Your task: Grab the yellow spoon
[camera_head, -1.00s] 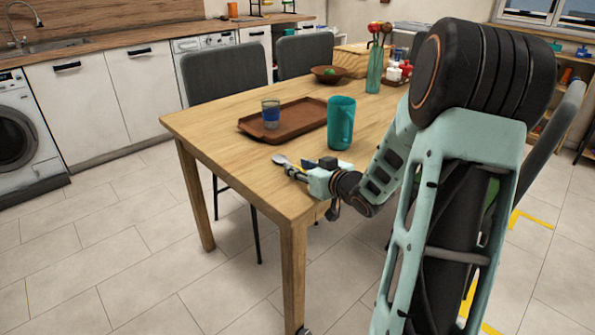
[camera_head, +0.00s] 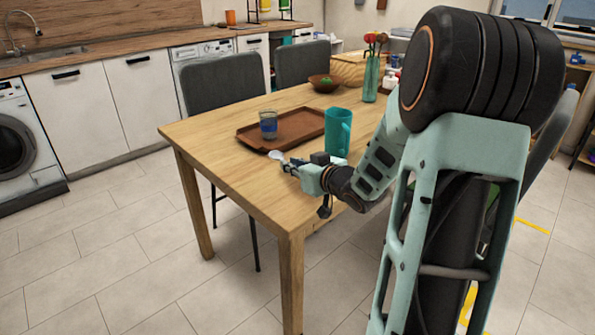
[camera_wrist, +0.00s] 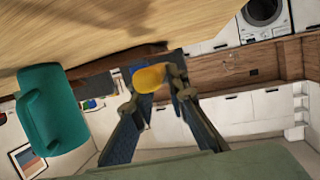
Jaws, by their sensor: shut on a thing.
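The yellow spoon (camera_wrist: 150,77) is between the fingertips of my gripper (camera_wrist: 158,88) in the wrist view, where its rounded yellow end shows. In the head view, my gripper (camera_head: 290,166) is shut on it near the front edge of the wooden table (camera_head: 235,175). A pale spoon bowl (camera_head: 276,155) sticks out to the left past the fingertips. The middle of the spoon is hidden by the fingers. The gap between spoon and table top is hard to judge.
A brown tray (camera_head: 300,126) with a blue-banded glass (camera_head: 268,126) lies just behind my gripper. A teal mug (camera_head: 338,133) stands close behind it on the right; it also shows in the wrist view (camera_wrist: 45,105). The table's left front corner is clear.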

